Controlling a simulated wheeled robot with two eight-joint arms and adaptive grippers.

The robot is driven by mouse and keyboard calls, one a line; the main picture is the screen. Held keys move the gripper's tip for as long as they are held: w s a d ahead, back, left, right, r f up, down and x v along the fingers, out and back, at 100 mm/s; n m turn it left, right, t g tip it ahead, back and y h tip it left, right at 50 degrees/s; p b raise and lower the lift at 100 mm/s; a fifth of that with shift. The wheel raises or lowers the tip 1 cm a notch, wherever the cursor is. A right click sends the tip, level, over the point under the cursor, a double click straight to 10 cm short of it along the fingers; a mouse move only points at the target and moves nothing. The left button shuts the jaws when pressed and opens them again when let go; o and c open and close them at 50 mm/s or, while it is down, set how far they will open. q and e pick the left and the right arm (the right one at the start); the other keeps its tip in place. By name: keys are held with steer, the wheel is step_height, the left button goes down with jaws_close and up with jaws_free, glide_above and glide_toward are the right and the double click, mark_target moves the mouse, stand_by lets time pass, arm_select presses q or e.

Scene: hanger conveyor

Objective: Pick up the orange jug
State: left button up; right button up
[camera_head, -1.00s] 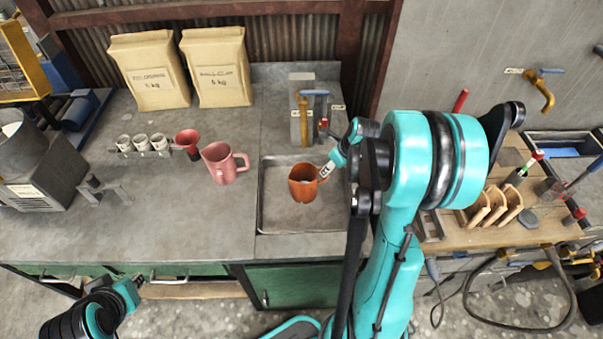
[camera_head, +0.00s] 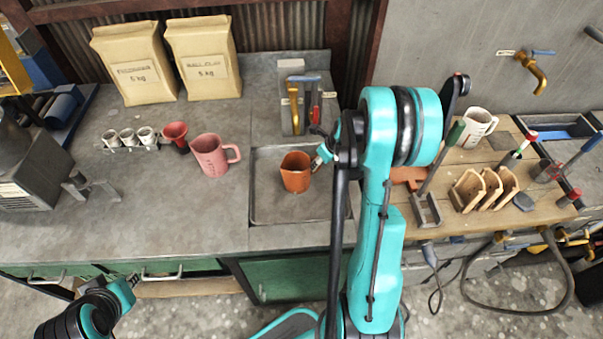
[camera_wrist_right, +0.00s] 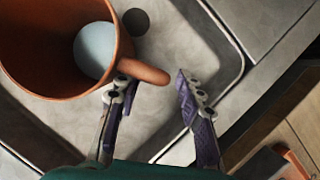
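The orange jug (camera_head: 295,174) stands upright in the grey sink tray (camera_head: 262,216). In the right wrist view the jug (camera_wrist_right: 30,45) fills the upper left, with a pale round shape visible inside it. My right gripper (camera_wrist_right: 156,88) is open. Its purple-padded fingers are apart, with the end of the jug's handle between or just beyond their tips; I cannot tell whether they touch it. In the head view the right gripper (camera_head: 322,158) is beside the jug's right side, partly hidden by my arm. My left gripper (camera_head: 132,280) is low at the left, away from the jug; its fingers are unclear.
A pink mug (camera_head: 211,156) stands left of the sink, near a red cup (camera_head: 175,133) and small white cups. A wooden bench (camera_head: 470,225) with a white mug (camera_head: 478,124) and wooden rack lies right.

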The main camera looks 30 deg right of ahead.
jaws_close()
